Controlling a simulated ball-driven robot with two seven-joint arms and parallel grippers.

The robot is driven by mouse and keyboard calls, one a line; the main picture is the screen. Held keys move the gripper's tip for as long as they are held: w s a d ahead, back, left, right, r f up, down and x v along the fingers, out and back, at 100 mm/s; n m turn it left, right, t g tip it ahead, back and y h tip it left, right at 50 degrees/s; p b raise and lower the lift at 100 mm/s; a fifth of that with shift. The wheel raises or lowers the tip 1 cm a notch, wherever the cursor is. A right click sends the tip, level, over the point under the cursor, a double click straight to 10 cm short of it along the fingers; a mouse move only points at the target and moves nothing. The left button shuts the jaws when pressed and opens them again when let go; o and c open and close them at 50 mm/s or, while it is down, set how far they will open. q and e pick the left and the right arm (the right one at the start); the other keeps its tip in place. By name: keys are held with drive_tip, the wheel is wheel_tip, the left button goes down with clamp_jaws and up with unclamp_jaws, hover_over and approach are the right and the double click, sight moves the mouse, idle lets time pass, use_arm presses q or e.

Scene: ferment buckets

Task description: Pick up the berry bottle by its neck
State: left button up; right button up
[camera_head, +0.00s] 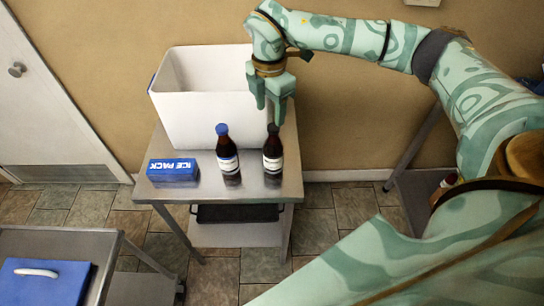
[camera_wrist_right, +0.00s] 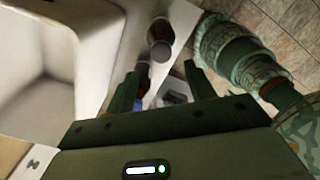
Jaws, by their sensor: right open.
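Two dark brown bottles with pale labels stand upright on the metal table. One has a blue cap (camera_head: 226,152), the other a black cap (camera_head: 272,150); I cannot tell which is the berry bottle. My right gripper (camera_head: 270,108) is open and empty, pointing down above and just behind the black-capped bottle, apart from it. In the right wrist view, a dark bottle (camera_wrist_right: 159,36) shows beyond the open fingers (camera_wrist_right: 164,82). A blue patch there is partly hidden by a finger. My left gripper is out of view.
A white bin (camera_head: 200,112) stands behind the bottles, close to my right gripper. A dark tray (camera_head: 238,213) is on the lower shelf. A blue case (camera_head: 45,284) sits on another table at lower left.

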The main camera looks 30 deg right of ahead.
sight(273, 126)
drive_tip(key=f, duration=0.8)
drive_tip(key=shift+s+d, duration=0.15)
drive_tip(key=shift+d, duration=0.25)
drive_tip(key=shift+r, duration=0.1)
clamp_jaws()
